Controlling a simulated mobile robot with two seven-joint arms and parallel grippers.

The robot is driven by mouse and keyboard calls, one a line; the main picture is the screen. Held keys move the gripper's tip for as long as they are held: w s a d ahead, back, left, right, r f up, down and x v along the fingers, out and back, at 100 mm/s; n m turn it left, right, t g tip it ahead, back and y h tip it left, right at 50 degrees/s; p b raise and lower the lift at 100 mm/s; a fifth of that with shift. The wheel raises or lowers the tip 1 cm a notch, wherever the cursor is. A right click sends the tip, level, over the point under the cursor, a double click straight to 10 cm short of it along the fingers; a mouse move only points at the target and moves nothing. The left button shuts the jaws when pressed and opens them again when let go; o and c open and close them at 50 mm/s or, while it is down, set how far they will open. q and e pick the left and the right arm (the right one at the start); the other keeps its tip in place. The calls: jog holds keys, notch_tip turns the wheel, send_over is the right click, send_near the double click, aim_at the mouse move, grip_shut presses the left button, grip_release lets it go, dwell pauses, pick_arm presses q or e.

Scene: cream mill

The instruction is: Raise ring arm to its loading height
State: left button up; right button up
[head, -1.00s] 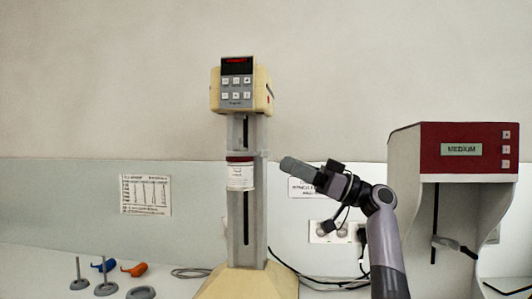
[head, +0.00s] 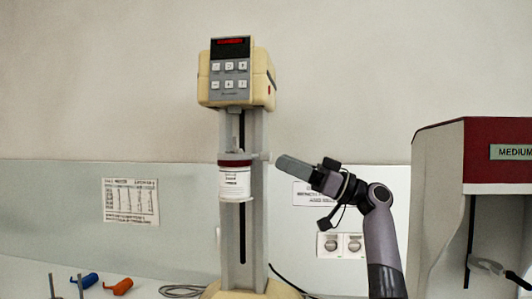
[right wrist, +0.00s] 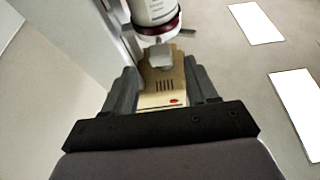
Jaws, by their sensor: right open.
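The cream mill stands on the bench, its head (head: 236,75) with display and keys on top of a grey column (head: 256,215). The ring arm (head: 236,160) is about a third of the way down the column, with a dark red band and a white labelled jar (head: 236,184) below it. A small grey nub sticks out at the column's right side. My right gripper (head: 279,164) is just right of it, apparently apart. In the right wrist view, the fingers (right wrist: 163,88) are open, with the grey nub (right wrist: 160,56) beyond and between them. My left gripper is out of view.
A red-topped machine (head: 463,150) marked MEDIUM stands at right. Blue (head: 84,281) and orange (head: 118,287) handled items lie on the bench at lower left. A cable (head: 183,291) lies by the mill's base. Wall sockets (head: 341,245) are behind my right arm.

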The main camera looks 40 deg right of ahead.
aim_at(265, 154)
jog(key=shift+p+x, duration=1.1)
jog(key=shift+x, duration=1.9)
